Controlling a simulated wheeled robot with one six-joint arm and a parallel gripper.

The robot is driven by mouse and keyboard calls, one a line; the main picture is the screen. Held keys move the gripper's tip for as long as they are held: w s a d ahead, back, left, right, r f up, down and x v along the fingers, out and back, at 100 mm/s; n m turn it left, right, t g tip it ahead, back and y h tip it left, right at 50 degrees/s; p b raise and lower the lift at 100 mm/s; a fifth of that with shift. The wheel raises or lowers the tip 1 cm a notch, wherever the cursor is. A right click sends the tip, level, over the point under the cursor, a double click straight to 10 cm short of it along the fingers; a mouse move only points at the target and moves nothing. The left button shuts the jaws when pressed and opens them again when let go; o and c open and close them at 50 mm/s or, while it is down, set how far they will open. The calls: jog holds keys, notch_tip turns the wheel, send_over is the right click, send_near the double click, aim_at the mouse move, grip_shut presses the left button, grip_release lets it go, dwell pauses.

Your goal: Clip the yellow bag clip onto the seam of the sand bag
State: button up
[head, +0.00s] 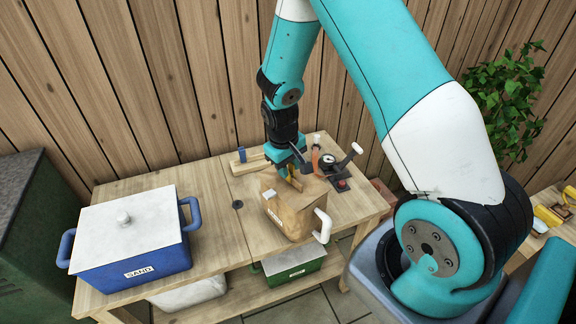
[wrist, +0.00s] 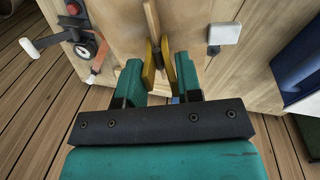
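The sand bag (head: 290,215) is a brown paper bag standing on the wooden workbench near its front edge. Its seam (wrist: 152,22) shows as a thin upright ridge in the wrist view. My gripper (head: 287,168) is at the bag's top, pointing down. In the wrist view my gripper (wrist: 158,82) has its teal fingers on either side of the yellow bag clip (wrist: 148,66), which also shows small in the head view (head: 293,182). The clip's two yellow jaws are spread, with the seam's end seen between them. I cannot tell whether they touch the seam.
A white tab (head: 268,194) is at the bag's left top, and a white handle (head: 322,226) at its right. A dark device with a gauge and levers (head: 330,162) stands behind right. A blue SAND bin (head: 130,255) is at left. The bench between bin and bag is mostly clear.

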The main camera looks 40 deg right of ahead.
dwell(0.3)
jog(key=o, duration=0.6)
jog(key=r+b, duration=0.1)
jog(key=r, duration=0.4)
jog(key=a+r, duration=0.1)
jog(key=r, duration=0.5)
jog(key=a+r+b, duration=0.1)
jog(key=r, duration=0.5)
jog(key=shift+a+r+b, duration=0.15)
jog(key=shift+b, duration=0.2)
jog(key=s+a+r+n+y, duration=0.2)
jog(key=s+a, duration=0.4)
jog(key=s, duration=0.1)
jog(key=s+a+r+n+y, duration=0.1)
jog(key=s+a+r+n, duration=0.1)
jog(key=s+a, duration=0.4)
jog(key=s+a+r+n+y, duration=0.1)
jog(key=s+a+n+y, duration=0.1)
jog(key=s+a, duration=0.5)
jog(key=shift+s+a+r+n+y, duration=0.1)
jog(key=shift+s+r+n+y, duration=0.1)
jog(key=shift+s, duration=0.3)
jog(key=shift+s+r+n+y, duration=0.1)
jog(key=shift+s+r+n, duration=0.1)
jog(key=shift+s, duration=0.25)
